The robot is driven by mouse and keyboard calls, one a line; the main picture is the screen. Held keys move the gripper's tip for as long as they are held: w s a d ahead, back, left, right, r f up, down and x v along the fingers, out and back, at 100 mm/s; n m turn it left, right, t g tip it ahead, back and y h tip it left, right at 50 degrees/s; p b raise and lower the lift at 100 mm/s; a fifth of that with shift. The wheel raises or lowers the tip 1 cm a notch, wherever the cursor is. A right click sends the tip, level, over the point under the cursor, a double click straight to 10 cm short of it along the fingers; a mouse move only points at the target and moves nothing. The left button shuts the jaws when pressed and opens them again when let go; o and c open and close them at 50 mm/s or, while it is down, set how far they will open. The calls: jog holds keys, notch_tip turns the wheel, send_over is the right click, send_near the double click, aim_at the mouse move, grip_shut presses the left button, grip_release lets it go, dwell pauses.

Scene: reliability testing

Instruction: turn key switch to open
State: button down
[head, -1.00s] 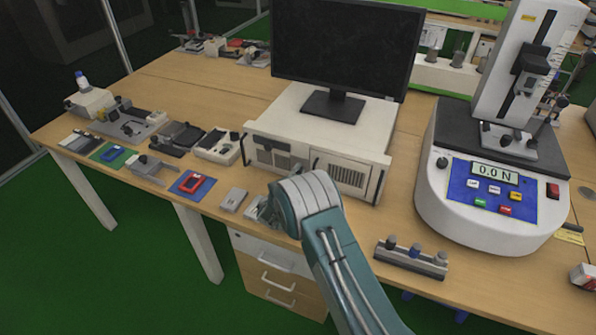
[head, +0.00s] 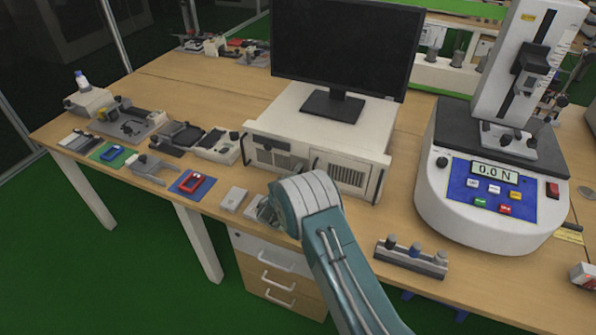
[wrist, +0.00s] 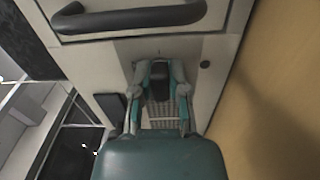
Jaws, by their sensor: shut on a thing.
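The key switch (wrist: 160,73) shows in the wrist view as a small dark piece on the pale front panel of the computer case (wrist: 115,52). My gripper (wrist: 160,78) has its two teal fingers on either side of this piece and is shut on it. The fingers hide much of it, so its turn angle cannot be read. In the head view the white case (head: 262,128) stands under a monitor. My teal arm reaches towards its front, and the gripper's fingertips are not clear there.
A black handle (wrist: 130,18) crosses the panel close to the fingers in the wrist view. A black monitor (head: 345,50) stands on the case. A force tester (head: 490,190) is at the right. Small fixtures (head: 165,140) fill the table's left side.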

jog(key=shift+s+d+f, duration=0.1)
jog(key=shift+s+f, duration=0.05)
jog(key=shift+f, duration=0.2)
jog(key=c, duration=0.6)
grip_release()
jog(key=shift+r, duration=0.15)
jog(key=v, duration=1.2)
